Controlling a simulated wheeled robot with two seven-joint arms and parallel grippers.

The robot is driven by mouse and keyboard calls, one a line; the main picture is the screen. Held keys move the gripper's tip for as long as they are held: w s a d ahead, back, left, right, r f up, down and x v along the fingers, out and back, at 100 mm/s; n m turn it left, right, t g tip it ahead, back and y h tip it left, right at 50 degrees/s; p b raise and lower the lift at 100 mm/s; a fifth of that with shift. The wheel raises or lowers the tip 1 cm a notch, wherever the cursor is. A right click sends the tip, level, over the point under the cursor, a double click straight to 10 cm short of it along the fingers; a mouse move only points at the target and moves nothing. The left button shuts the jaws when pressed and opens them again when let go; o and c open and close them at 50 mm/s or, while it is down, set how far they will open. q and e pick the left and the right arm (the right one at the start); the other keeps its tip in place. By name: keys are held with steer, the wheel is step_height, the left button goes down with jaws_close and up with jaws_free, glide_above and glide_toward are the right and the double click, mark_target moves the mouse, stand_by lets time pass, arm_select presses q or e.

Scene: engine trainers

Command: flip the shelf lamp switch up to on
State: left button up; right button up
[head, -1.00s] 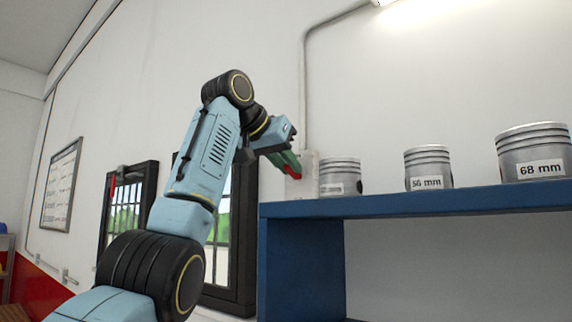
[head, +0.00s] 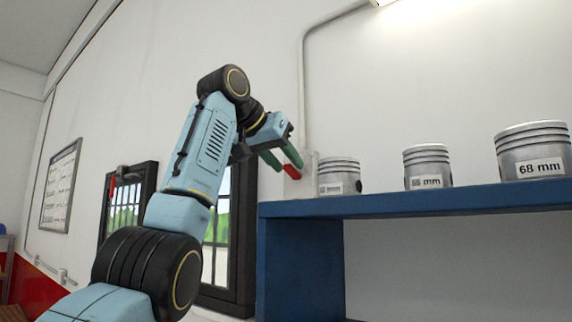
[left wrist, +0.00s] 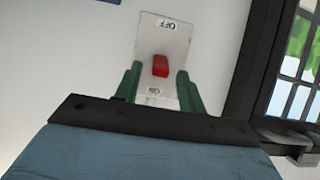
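The switch is a pale plate (left wrist: 180,40) on the wall with a red lever (left wrist: 160,66). In the left wrist view its labels appear upside down, OFF at the picture's top and ON at the bottom. The lever is between the labels; I cannot tell which way it is tipped. In the head view the red lever (head: 291,172) shows left of the shelf's pistons, close to the fingertips. My left gripper (head: 284,164) has two green fingers apart. In the left wrist view the fingers (left wrist: 158,72) flank the lever with gaps; contact is not clear. My right gripper is out of view.
A blue shelf (head: 420,202) to the right carries several pistons, including one marked 68 mm (head: 535,152). A conduit (head: 302,90) runs up the wall above the switch toward a bright lamp (head: 382,2). A dark-framed window (head: 243,240) is behind my left arm.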

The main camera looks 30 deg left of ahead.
arm_select(q)
steer(key=b+v, duration=0.1)
steer(key=v, duration=1.1)
steer(key=shift+s, duration=0.2)
